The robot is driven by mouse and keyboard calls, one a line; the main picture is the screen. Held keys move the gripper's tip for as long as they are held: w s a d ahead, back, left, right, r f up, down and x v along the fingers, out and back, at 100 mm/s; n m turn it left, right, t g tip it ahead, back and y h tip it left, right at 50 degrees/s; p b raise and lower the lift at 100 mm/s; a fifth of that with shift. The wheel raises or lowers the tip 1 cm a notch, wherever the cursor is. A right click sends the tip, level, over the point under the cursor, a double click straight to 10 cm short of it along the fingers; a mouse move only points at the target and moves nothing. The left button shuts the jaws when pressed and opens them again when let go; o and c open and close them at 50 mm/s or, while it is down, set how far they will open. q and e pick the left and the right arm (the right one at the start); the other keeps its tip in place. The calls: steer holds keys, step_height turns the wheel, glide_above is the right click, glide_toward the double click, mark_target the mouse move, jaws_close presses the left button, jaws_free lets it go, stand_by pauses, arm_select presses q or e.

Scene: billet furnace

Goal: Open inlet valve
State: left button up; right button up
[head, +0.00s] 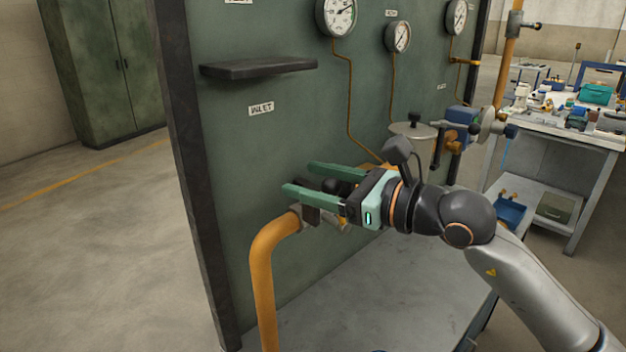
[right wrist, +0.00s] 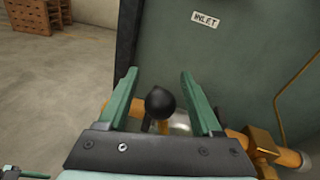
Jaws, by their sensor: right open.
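The inlet valve is on the orange pipe (head: 262,270) below the INLET label (head: 261,109) on the green panel. Its black ball-ended handle (right wrist: 160,102) stands between my right gripper's fingers in the right wrist view. My right gripper (head: 299,178) is open, with its green fingers pointing left along the panel, one on each side of the handle. Both fingers (right wrist: 160,75) appear apart from the handle, with a gap on each side. In the head view the fingers and gripper body partly hide the valve. My left gripper is not seen in the head view.
A dark shelf (head: 258,67) sticks out of the panel above the gripper. Gauges (head: 337,16) and thin copper lines are higher up. A grey bench top (head: 385,305) lies below. A cluttered table (head: 590,135) stands at the right. The floor at left is clear.

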steer(key=f+b+v, duration=0.1)
steer(key=b+v, duration=0.2)
steer(key=v, duration=0.9)
steer(key=shift+s+d+r, duration=0.2)
steer(key=shift+r, duration=0.3)
